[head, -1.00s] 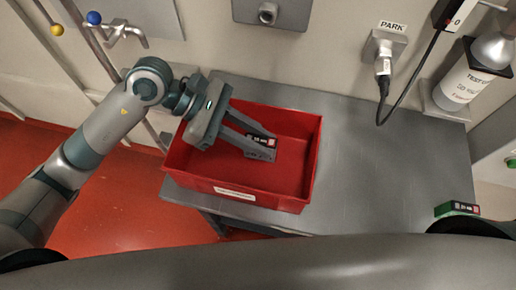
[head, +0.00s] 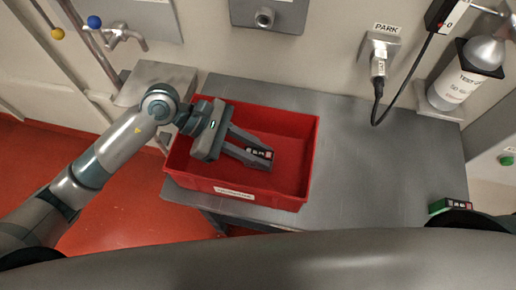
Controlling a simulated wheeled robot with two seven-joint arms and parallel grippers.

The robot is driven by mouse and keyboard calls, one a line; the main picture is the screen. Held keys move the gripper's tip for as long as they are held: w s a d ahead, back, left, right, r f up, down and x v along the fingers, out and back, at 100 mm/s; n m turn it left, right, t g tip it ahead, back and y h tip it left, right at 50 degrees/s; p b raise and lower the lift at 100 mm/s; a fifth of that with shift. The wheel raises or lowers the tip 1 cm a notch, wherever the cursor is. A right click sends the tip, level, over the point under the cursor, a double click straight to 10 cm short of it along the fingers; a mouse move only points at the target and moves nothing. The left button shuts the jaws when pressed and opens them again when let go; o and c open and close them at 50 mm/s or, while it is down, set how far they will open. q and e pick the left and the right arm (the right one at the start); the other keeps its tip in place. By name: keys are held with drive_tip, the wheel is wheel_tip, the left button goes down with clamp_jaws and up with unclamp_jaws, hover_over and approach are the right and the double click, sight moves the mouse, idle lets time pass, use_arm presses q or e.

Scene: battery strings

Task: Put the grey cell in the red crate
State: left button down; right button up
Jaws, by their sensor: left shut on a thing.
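The red crate (head: 302,170) stands on the left part of the grey metal table, with a pale label on its front wall. My left gripper (head: 256,155) reaches into the crate from the left and is shut on the grey cell (head: 259,152). The cell's dark top with a pale and red label shows between the fingertips; the fingers hide much of its body. The cell is within the crate's walls, low down; I cannot tell whether it touches the floor. My right gripper is not in view.
A green cell (head: 449,206) is at the table's front right, partly hidden by a dark part of mine. The table (head: 380,165) is clear right of the crate. A socket with a plugged cable (head: 380,60) and a test cylinder (head: 455,85) are at the back right.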

use_arm(q)
drive_tip(key=shift+f, duration=0.15)
drive_tip(key=c, duration=1.6)
unclamp_jaws()
drive_tip(key=shift+o, duration=0.2)
